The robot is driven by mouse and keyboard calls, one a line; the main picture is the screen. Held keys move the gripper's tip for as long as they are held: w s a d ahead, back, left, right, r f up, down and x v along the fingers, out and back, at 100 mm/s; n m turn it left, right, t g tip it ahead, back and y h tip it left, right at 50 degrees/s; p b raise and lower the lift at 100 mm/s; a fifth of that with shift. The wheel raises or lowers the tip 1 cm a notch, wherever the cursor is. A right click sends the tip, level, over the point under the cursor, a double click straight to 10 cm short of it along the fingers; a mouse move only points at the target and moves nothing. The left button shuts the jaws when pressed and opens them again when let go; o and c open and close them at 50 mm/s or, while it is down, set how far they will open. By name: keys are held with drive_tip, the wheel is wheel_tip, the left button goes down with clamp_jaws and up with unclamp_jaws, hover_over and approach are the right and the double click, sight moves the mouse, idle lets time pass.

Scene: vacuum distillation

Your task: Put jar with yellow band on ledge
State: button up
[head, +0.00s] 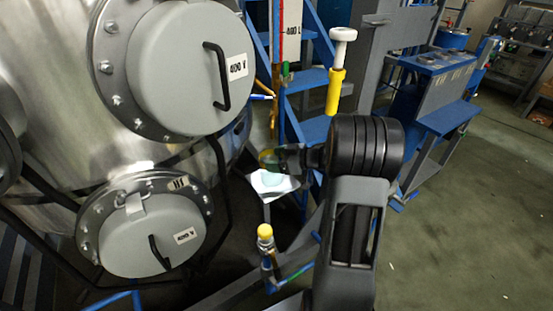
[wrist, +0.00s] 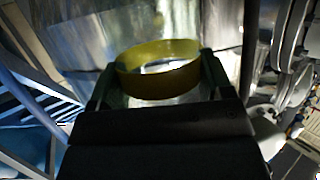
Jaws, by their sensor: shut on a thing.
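The jar with the yellow band (wrist: 158,82) is between the two fingers of my gripper (wrist: 158,72) in the wrist view, and the fingers are shut on it. The yellow band shows clearly near the jar's top, and its glass is see-through. In the head view the jar (head: 267,158) is small and dim at the end of my gripper (head: 277,158), beside the steel vessel. A small whitish ledge (head: 287,184) is just below the jar in the head view. I cannot tell whether the jar touches it.
A large steel vessel with grey round hatches (head: 178,70) fills the left. A yellow-capped valve (head: 265,232) stands below the ledge. A yellow-and-white handle (head: 336,85) and blue steps (head: 308,80) are behind my arm. Open floor (head: 470,230) lies at right.

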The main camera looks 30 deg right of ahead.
drive_tip(key=o, duration=1.5)
drive_tip(key=shift+r, duration=0.15)
drive_tip(key=p+v, duration=0.2)
drive_tip(key=v, duration=0.5)
drive_tip(key=shift+s+r, duration=0.15)
drive_tip(key=shift+s, duration=0.05)
drive_tip(key=shift+d+r, duration=0.1)
